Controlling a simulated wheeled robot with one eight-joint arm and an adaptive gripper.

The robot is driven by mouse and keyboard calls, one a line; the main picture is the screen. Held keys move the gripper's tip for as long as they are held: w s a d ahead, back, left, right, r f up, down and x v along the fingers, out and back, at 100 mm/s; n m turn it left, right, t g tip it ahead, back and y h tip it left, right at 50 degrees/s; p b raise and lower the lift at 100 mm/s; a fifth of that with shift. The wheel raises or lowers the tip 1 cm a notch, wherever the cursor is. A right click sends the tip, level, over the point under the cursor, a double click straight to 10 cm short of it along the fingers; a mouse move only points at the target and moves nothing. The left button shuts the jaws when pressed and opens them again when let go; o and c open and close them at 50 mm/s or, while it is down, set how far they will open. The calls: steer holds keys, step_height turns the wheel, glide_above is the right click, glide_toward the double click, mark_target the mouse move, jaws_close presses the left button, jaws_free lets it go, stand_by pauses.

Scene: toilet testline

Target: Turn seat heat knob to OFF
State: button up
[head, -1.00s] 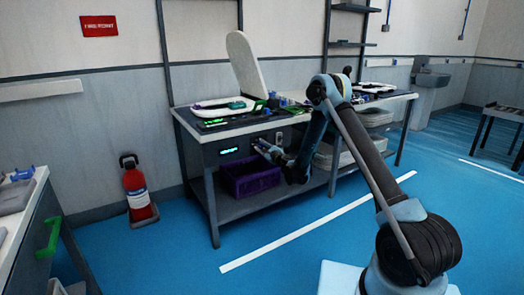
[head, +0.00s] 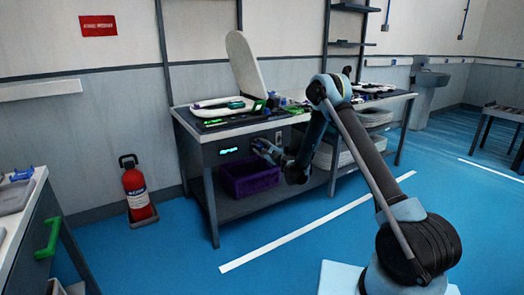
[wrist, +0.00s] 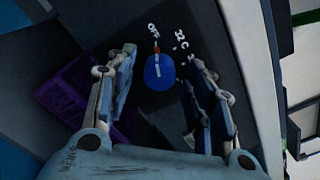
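The blue seat heat knob (wrist: 159,72) sits on the dark front panel in the wrist view. Its white line points toward the white OFF label (wrist: 153,30), with a small orange mark between them. A 32 C label (wrist: 181,40) and further white marks run to the right. My gripper (wrist: 165,58) is open, with one finger on each side of the knob and visible gaps to it.
A purple crate (head: 250,181) stands on the shelf below the panel. A green-lit display (head: 228,150) is left of my gripper. A raised white lid (head: 245,64) stands on the bench. A fire extinguisher (head: 137,190) stands at left; the blue floor in front is clear.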

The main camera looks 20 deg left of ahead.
steer(key=v, duration=0.7)
steer(key=shift+d, duration=0.2)
steer(key=shift+s, duration=0.1)
steer(key=s+d+r+n+g, duration=0.35)
steer(key=d+r+n, duration=0.5)
steer(key=r, duration=0.65)
steer(key=s+d+r+n+g+h, duration=0.1)
steer(key=s+d+r+n+h, duration=0.1)
steer(key=s+d, duration=0.4)
steer(key=s+d+r+n+h, duration=0.1)
steer(key=s+d+r, duration=0.25)
steer(key=d, duration=0.45)
steer(key=s+d+f+n+g+h, duration=0.1)
steer(key=s+d+f+n+h, duration=0.1)
steer(key=s+d, duration=0.8)
steer(key=s+d+f+n+g+h, duration=0.1)
steer(key=s+d+f+h, duration=0.4)
steer(key=s+d, duration=0.6)
steer(key=s+d+f+n+g+h, duration=0.2)
steer(key=s+d, duration=0.8)
steer(key=s, duration=0.6)
step_height(320, 180, down, 3)
steer(key=shift+s+d+r+n+g+h, duration=0.15)
steer(key=shift+d+n+g+h, duration=0.2)
steer(key=shift+g+h, duration=0.35)
